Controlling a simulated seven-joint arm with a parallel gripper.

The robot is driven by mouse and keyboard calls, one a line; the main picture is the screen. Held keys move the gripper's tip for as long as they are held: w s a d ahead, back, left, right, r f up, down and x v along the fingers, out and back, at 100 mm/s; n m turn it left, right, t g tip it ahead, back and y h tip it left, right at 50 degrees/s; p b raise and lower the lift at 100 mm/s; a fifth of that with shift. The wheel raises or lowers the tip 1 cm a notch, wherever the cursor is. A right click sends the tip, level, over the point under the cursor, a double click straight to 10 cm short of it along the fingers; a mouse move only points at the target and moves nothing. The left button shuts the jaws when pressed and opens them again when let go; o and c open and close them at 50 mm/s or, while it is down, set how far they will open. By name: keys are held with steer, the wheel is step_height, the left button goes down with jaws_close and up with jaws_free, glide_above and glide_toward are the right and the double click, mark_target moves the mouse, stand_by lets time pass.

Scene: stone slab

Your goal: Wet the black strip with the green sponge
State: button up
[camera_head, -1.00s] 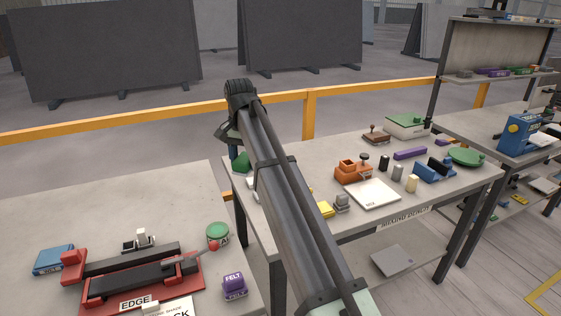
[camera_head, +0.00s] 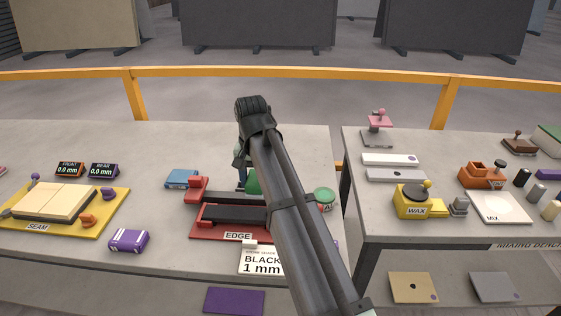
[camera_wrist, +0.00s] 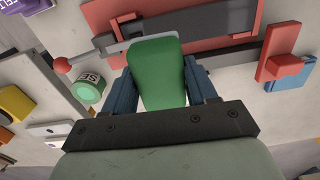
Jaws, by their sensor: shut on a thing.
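My gripper (camera_wrist: 161,84) is shut on the green sponge (camera_wrist: 157,68), which sits between its two blue fingers in the wrist view. In the head view the sponge (camera_head: 252,182) shows partly behind my arm, near the back of the red EDGE fixture (camera_head: 205,231). The black strip (camera_head: 233,215) lies in this fixture, its right end hidden by my arm. In the wrist view the dark strip (camera_wrist: 215,22) lies beyond the sponge. The sponge's far end overlaps the fixture's grey lever in that view; I cannot tell whether they touch.
A blue block (camera_head: 182,179) lies left of the fixture. A green-lidded round pot (camera_head: 325,196) stands right of it. A BLACK 1 mm card (camera_head: 261,262) is in front. The yellow SEAM board (camera_head: 118,205) is further left. A gap separates this bench from the right bench (camera_head: 400,145).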

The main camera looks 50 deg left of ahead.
steer(key=shift+s+a+f+n, duration=0.15)
steer(key=shift+s+f, duration=0.1)
steer(key=shift+s, duration=0.25)
steer(key=shift+s+d+f+n, duration=0.1)
steer(key=shift+s+f+n, duration=0.1)
steer(key=shift+s, duration=0.3)
glide_above(252, 213)
steer(key=shift+w+f, duration=0.1)
steer(key=shift+f, duration=2.8)
steer(key=shift+f, duration=1)
steer(key=shift+a, duration=0.1)
